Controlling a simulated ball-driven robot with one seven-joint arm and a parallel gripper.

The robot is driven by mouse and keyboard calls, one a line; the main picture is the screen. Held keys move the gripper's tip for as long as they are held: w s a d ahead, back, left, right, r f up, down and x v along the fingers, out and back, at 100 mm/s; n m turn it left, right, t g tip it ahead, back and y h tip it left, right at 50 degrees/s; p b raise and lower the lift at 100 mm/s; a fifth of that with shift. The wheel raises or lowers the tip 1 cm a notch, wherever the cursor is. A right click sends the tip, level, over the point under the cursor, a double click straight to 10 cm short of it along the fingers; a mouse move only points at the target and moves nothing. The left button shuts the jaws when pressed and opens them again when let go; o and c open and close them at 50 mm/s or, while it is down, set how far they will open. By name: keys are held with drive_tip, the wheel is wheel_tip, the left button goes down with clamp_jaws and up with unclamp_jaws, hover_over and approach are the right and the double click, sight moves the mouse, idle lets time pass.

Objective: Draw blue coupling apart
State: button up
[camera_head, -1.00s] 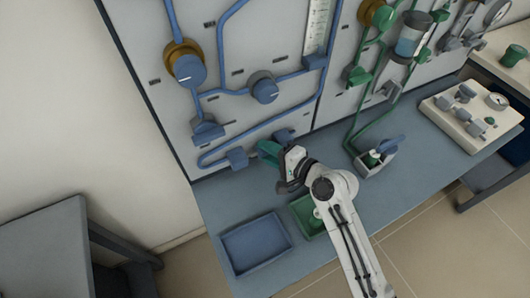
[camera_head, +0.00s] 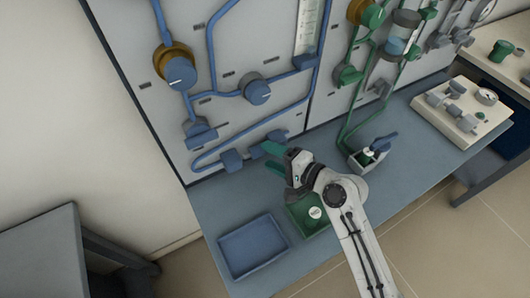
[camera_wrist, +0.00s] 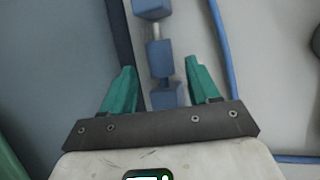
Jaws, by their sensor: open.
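The blue coupling shows in the head view as blue blocks in a row low on the panel, with a left block (camera_head: 231,160) and a right block (camera_head: 277,137). In the wrist view its blocks line up, with one block (camera_wrist: 161,58) between the fingers, a thin pale rod above it and another block (camera_wrist: 152,8) at the top. My gripper (camera_head: 271,159) has green fingers and is open just in front of the coupling. In the wrist view the fingers (camera_wrist: 160,66) stand either side of the coupling with gaps; I cannot tell the depth between them.
A blue tray (camera_head: 222,250) and a green tray (camera_head: 326,229) lie on the bench (camera_head: 205,215) below. Blue pipes and a blue knob (camera_head: 257,91) are on the panel above.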

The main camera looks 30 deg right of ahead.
drive_tip(key=v, duration=0.7)
drive_tip(key=shift+s+d, duration=0.15)
drive_tip(key=shift+s, duration=0.15)
